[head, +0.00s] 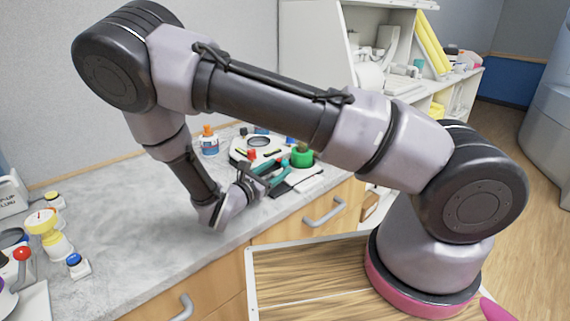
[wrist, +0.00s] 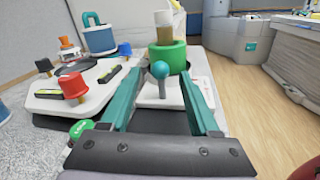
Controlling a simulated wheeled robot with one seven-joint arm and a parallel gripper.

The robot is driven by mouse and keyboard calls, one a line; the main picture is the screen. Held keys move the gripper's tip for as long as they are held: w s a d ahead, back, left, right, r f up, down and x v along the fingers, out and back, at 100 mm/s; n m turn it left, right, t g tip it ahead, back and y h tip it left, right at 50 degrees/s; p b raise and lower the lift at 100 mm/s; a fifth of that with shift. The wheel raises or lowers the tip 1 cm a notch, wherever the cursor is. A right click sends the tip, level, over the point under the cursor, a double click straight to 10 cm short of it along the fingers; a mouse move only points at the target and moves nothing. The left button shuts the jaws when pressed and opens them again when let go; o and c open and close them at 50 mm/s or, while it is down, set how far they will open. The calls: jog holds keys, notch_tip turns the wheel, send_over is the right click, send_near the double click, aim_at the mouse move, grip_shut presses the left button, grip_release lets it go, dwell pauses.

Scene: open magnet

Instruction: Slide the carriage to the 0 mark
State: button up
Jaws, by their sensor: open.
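In the wrist view a blue-grey ball knob (wrist: 160,70) on a thin stem stands between the far ends of my teal fingers; it may be the carriage's handle. My gripper (wrist: 161,77) is open, with a finger on each side of the stem and gaps visible. A white plate (wrist: 203,92) with faint markings lies beneath; I cannot read a 0 mark. In the head view my gripper (head: 279,172) is low over the counter, beside the white plate (head: 309,184). The carriage body and its track are mostly hidden by the fingers.
A green cylinder (wrist: 167,57) stands just beyond the knob.

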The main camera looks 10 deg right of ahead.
aim_at(282, 165)
jog(key=shift+x, duration=2.1)
grip_shut()
